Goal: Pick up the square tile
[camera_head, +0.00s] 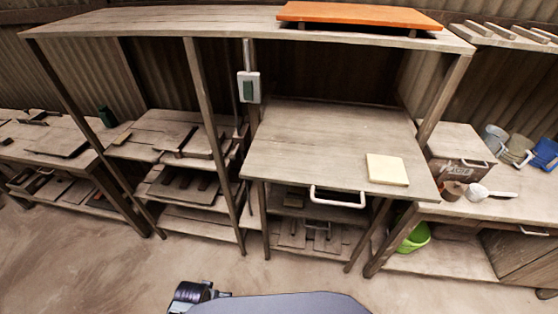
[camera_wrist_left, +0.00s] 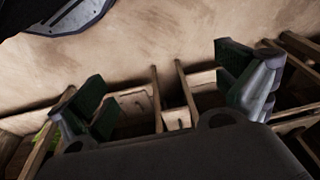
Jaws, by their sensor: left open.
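The square tile (camera_head: 387,169) is cream-coloured and lies flat on the right front part of a grey wooden worktop (camera_head: 300,140). Nothing touches it from above. In the left wrist view my left gripper (camera_wrist_left: 165,92) is open, its dark green fingers wide apart with nothing held between them. The tile cannot be made out in that view. A dark part of my own body shows at the bottom of the head view, well apart from the tile. My right gripper is in neither view.
A white handle (camera_head: 338,197) sticks out from the worktop's front edge. Posts carry a shelf above, with an orange board (camera_head: 360,15) on it. At the right, a bench holds a box (camera_head: 462,147) and cups. Bare floor (camera_head: 120,270) lies in front.

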